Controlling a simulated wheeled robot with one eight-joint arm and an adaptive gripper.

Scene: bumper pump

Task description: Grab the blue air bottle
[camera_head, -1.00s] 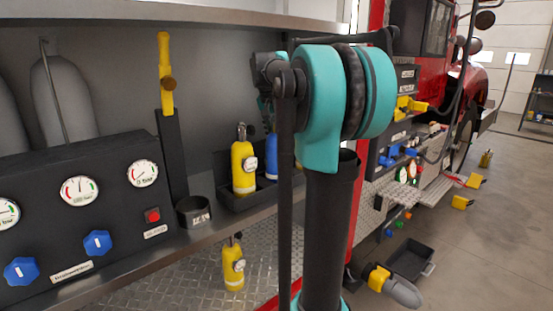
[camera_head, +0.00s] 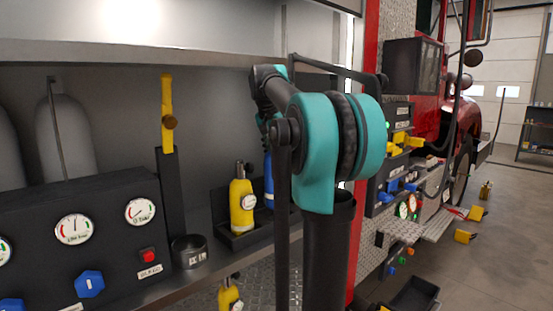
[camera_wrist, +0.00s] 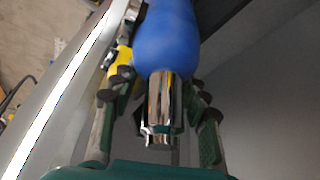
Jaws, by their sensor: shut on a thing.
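The blue air bottle (camera_wrist: 166,38) fills the upper middle of the wrist view, with its chrome valve (camera_wrist: 160,108) pointing toward my palm. My gripper (camera_wrist: 162,85) has a finger on each side of the bottle's neck and is shut on it. In the head view the blue bottle (camera_head: 268,180) shows only as a strip behind my arm, at the right of a yellow bottle (camera_head: 241,205). My arm hides its right side, and my fingers are hard to make out there. Whether its base touches the holder is hidden.
The yellow bottle stands in a dark holder (camera_head: 240,241) close beside the blue one. A black cup (camera_head: 188,251) and an upright yellow-handled tool (camera_head: 167,115) are farther left. A shelf edge (camera_head: 150,50) runs above. Another yellow bottle (camera_head: 229,297) is below.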

